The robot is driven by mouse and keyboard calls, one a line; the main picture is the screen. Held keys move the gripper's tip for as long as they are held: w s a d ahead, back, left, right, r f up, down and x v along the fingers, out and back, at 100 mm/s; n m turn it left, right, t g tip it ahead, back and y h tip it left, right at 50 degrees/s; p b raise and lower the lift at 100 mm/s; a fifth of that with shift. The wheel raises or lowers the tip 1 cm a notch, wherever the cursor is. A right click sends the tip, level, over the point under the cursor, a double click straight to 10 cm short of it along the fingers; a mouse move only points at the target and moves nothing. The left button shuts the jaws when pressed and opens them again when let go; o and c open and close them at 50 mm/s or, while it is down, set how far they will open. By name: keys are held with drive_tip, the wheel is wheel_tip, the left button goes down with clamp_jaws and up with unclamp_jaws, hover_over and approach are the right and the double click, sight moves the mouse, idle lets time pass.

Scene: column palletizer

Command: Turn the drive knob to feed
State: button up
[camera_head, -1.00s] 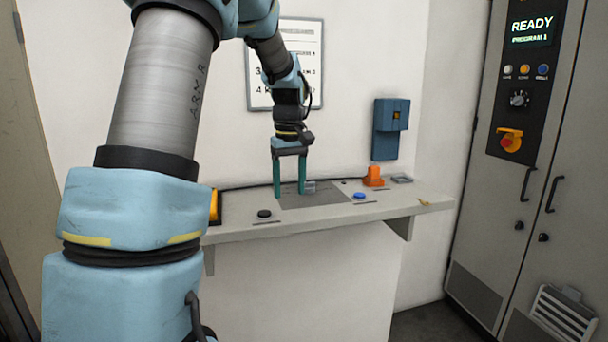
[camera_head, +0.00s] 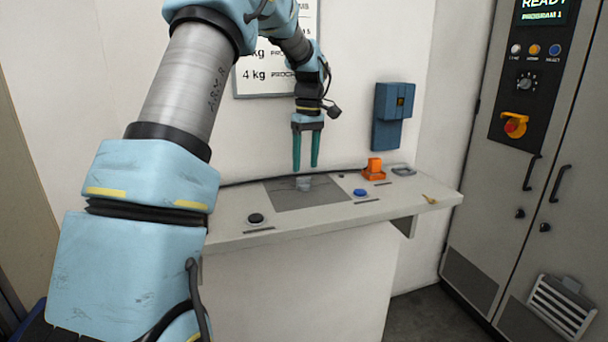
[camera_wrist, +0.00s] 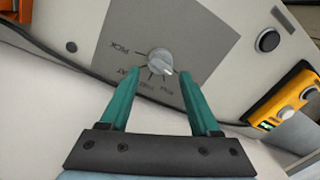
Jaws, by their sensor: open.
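The drive knob (camera_wrist: 160,62) is a small round grey knob on a dark grey square plate (camera_wrist: 185,30). Labels ring it; one reads PICK, the others are too blurred or upside down to read surely. Its light pointer mark faces toward the lower right in the wrist view. In the head view the knob (camera_head: 303,184) stands on the shelf plate. My gripper (camera_head: 305,167) points down above the knob, with its teal fingers apart and nothing between them. In the wrist view the fingertips (camera_wrist: 160,74) lie to either side of the knob, apart from it.
The shelf (camera_head: 240,225) also carries a black button (camera_head: 256,218), a blue button (camera_head: 360,192) and an orange block (camera_head: 375,170). A blue wall box (camera_head: 392,115) and a grey cabinet (camera_head: 470,190) are to the right.

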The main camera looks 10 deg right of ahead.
sight(305, 178)
drive_tip(key=shift+s+a+f+p, duration=0.1)
drive_tip(key=shift+f+p, duration=0.2)
drive_tip(key=shift+f, duration=1)
drive_tip(key=shift+a+f+p, duration=0.1)
drive_tip(key=shift+f+p, duration=0.15)
drive_tip(key=shift+f, duration=1.05)
clamp_jaws()
